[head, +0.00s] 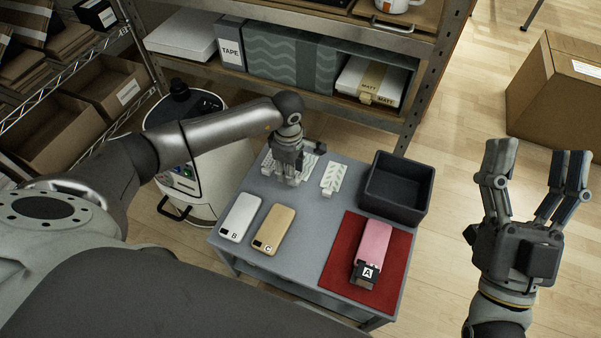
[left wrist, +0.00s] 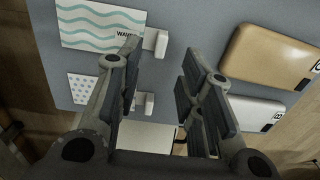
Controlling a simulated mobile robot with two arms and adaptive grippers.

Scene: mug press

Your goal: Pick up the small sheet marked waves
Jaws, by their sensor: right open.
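The small sheet marked waves (head: 335,175) lies on the grey table, right of my left gripper (head: 289,172). In the left wrist view the sheet (left wrist: 95,27) is white with teal wavy lines, and its white tab (left wrist: 156,42) sticks out toward the gap between my fingers. My left gripper (left wrist: 158,55) is open over the table, one fingertip near the sheet's label. A dotted sheet (left wrist: 88,88) lies beside it, partly behind a finger. In the head view the gripper largely covers that sheet. My right gripper (head: 536,152) is open and empty, away from the table at the right.
A white phone B (head: 240,217) and a gold phone C (head: 273,229) lie at the table's front left. A pink phone A (head: 374,243) is on a red mat (head: 337,265). A dark open bin (head: 428,190) stands at the back right. Shelving (head: 380,120) stands behind.

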